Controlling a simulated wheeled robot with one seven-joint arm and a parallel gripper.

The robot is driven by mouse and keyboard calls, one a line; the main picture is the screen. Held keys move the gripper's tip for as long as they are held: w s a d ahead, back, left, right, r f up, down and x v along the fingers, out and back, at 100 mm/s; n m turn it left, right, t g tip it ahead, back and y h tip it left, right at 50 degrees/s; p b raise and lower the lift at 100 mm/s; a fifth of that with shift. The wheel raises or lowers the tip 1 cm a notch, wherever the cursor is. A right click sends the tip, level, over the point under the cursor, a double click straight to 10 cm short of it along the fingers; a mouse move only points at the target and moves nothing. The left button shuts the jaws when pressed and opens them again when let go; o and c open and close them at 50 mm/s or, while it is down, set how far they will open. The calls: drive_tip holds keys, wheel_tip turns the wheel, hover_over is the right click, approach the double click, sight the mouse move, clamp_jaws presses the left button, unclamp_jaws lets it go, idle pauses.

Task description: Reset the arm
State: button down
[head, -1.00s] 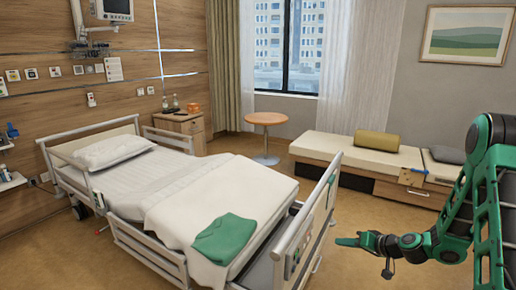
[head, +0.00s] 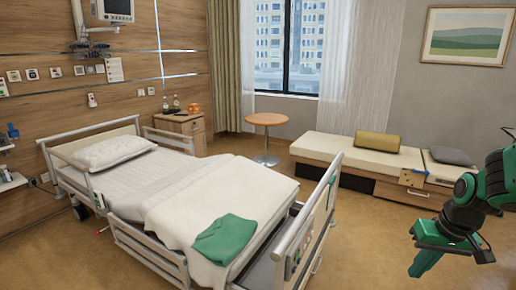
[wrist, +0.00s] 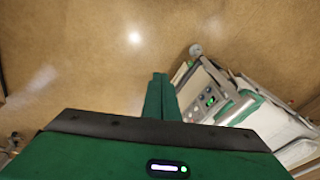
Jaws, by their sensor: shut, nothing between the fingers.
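My gripper (head: 426,262) is at the lower right in the head view, over open floor to the right of the bed's foot end. It points down and to the left. In the wrist view my gripper (wrist: 158,95) shows its green fingers together, with nothing between them. Bare floor lies below it there, and the bed's foot end with its control panel is at the right.
The hospital bed (head: 180,190) with a folded green cloth (head: 224,238) fills the left and middle. A bench (head: 350,155) with an olive bolster (head: 377,144) stands at the back right. A round table (head: 266,119) and a bedside cabinet (head: 182,126) stand behind the bed. Floor right of the bed is clear.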

drive_tip(key=s+r+m+g, duration=0.1)
drive_tip(key=s+r+m, duration=0.1)
drive_tip(key=s, duration=0.7)
drive_tip(key=s+d+r+m+g, duration=0.1)
drive_tip(key=s+r, duration=0.3)
drive_tip(key=s, duration=0.5)
drive_tip(key=shift+m+h, duration=0.4)
drive_tip(key=shift+m, duration=0.3)
drive_tip(key=shift+s, duration=0.1)
